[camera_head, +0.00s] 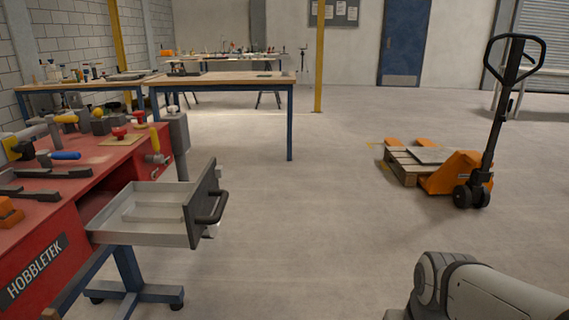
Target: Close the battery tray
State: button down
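The battery tray (135,231) is a light grey drawer that stands pulled out from the right side of the red HOBBLETEK workbench (45,262). Its dark front panel (203,190) carries a black bar handle (213,208) that faces right. I see no battery in the part of the tray that shows. A light grey link of my arm shows at the bottom right, apart from the tray. My gripper is not in view.
Tools lie on the red bench top, among them a blue-handled tool (66,156). Wooden tables (222,78) stand behind. An orange pallet jack (458,172) with a pallet (404,169) stands at the right. The floor between tray and jack is clear.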

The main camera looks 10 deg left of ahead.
aim_at(168, 215)
jog(key=u, duration=0.3)
jog(key=i, duration=1.05)
jog(key=u, duration=0.55)
jog(key=k, duration=0.95)
jog(key=u, duration=0.15)
jog(key=i, duration=0.95)
jog(key=z, duration=0.05)
